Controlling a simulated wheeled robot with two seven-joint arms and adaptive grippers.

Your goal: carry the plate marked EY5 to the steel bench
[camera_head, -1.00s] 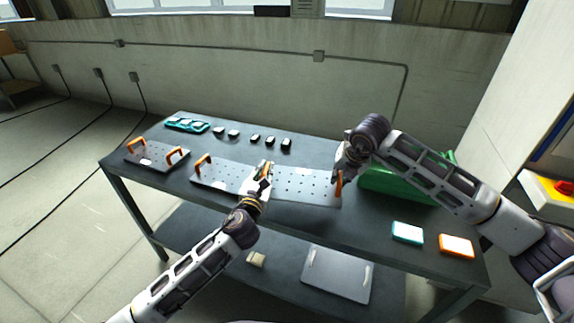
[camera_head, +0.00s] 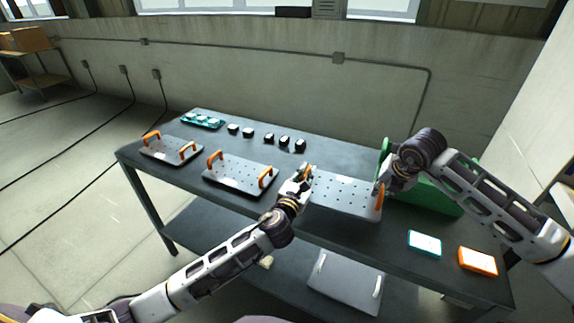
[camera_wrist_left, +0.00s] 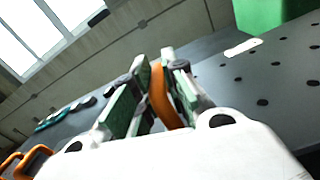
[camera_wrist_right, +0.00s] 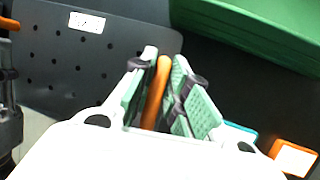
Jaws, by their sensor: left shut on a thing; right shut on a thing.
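A grey perforated plate (camera_head: 345,194) with orange end handles is held between my two grippers over the dark bench. My left gripper (camera_head: 306,174) is shut on its left handle (camera_wrist_left: 160,95). My right gripper (camera_head: 381,188) is shut on its right handle (camera_wrist_right: 155,92). The plate carries a white label (camera_wrist_right: 87,22), too blurred to read. I cannot tell how far the plate is above the bench. Two similar plates lie to its left, a middle one (camera_head: 238,177) and a far-left one (camera_head: 170,149); their marks cannot be read.
The bench (camera_head: 330,150) also bears a teal tray (camera_head: 202,120), several black blocks (camera_head: 268,138), a green case (camera_head: 430,190) close by my right gripper, a teal-edged box (camera_head: 424,243) and an orange box (camera_head: 478,261). A grey panel (camera_head: 345,282) lies on the lower shelf.

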